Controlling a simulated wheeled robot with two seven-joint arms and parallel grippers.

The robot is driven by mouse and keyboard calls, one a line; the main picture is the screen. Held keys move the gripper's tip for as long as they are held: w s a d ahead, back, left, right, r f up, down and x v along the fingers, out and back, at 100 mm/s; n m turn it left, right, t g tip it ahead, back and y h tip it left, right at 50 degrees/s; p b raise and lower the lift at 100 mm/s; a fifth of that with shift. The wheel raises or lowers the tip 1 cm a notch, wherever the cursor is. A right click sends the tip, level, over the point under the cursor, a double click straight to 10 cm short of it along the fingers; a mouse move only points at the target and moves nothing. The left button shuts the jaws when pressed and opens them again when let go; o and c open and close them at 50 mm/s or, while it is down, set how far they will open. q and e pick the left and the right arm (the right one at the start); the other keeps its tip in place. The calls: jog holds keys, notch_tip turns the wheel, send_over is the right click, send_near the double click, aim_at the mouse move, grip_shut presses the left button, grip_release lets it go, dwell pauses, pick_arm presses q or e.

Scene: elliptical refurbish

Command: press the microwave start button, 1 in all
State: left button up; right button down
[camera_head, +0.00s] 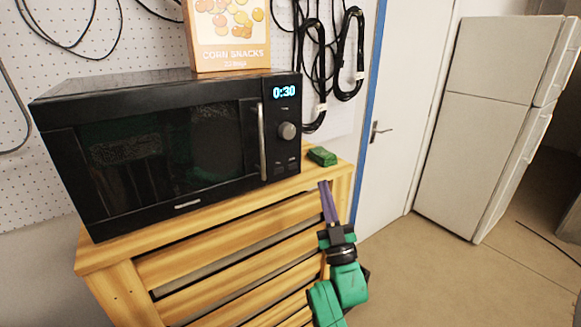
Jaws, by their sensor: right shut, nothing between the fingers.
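The black microwave (160,140) stands on a wooden cabinet at the left, door shut, with 0:30 lit in blue on its display. Its control panel is on the right side of its front, with a round grey knob (287,131) and small dark buttons (284,166) low on the panel. The button labels are too small to read. My right gripper (323,184) has purple fingers, shut and empty, pointing up. It is right of the panel and lower, in front of the cabinet's right end, apart from the microwave. My left gripper is not in view.
A corn snacks box (230,36) stands on the microwave. A small green item (322,156) lies on the wooden cabinet (225,220) right of the microwave. Black cables (311,70) hang on the pegboard. A white door and fridge (485,120) stand right, with clear floor before them.

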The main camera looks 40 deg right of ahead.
aim_at(292, 166)
jog(key=shift+w+b, duration=1.75)
jog(key=shift+w, duration=2.75)
jog(key=shift+w, duration=0.1)
jog(key=shift+w+b, duration=0.3)
jog(key=shift+w, duration=0.05)
